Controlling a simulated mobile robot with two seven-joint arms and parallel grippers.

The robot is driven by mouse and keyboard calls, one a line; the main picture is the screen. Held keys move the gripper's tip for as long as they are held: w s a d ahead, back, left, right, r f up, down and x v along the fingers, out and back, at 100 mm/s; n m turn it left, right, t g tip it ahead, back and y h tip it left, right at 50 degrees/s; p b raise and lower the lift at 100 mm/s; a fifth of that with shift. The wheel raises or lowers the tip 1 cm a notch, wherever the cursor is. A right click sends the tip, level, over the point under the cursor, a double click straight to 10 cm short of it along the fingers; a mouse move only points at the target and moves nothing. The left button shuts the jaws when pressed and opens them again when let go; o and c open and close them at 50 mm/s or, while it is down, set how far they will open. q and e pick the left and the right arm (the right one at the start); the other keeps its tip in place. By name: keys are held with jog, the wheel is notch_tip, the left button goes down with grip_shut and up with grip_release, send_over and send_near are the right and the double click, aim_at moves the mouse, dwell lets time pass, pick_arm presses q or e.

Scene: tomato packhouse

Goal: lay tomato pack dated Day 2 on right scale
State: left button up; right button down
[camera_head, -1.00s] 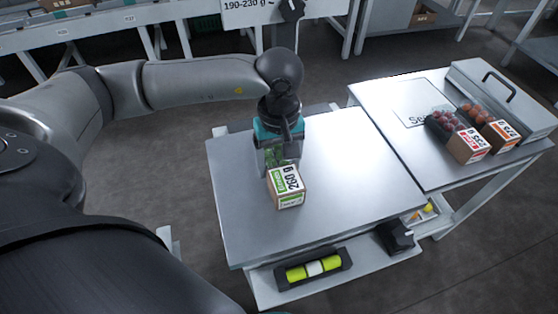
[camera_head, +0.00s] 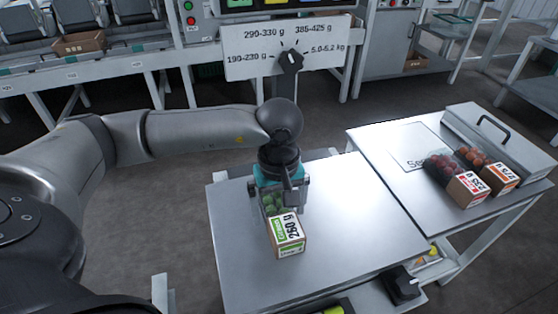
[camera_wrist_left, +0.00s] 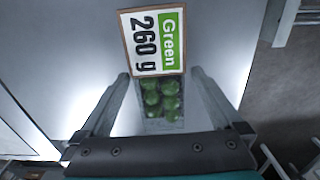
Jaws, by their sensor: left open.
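A tomato pack (camera_head: 287,235) with a green-striped label reading 260 g lies on the near grey table. In the left wrist view its label reads Green 260 g (camera_wrist_left: 155,42), with green tomatoes behind it. My left gripper (camera_head: 279,200) is above its tomato end; in the left wrist view the open fingers (camera_wrist_left: 160,76) stand on either side of it. I cannot tell whether they touch it. Two more packs, one of dark red tomatoes (camera_head: 467,189) and one of orange-red tomatoes (camera_head: 499,178), lie on the right table. I cannot read a Day 2 date or identify the right scale.
The near table (camera_head: 340,225) is bare around the green pack. The right table (camera_head: 375,142) bears a printed sheet (camera_head: 408,150) and a grey case with a black handle (camera_head: 530,142). A dial sign with weight ranges (camera_head: 250,66) stands behind. Machines line the back.

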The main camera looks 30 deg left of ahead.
pick_arm(q)
notch_tip(320, 180, up, 15)
jog(key=p, duration=0.4)
jog(key=shift+p, duration=0.3)
pick_arm(e)
jog(key=s+d+f+g, duration=0.1)
jog(key=s+d+f, duration=0.1)
jog(key=s+f, duration=0.3)
jog(key=shift+s+x, duration=0.5)
jog(key=shift+x, duration=1.7)
pick_arm(q)
jog(key=shift+f, duration=0.15)
pick_arm(e)
jog(key=shift+d+f, duration=0.1)
jog(key=shift+d, duration=0.15)
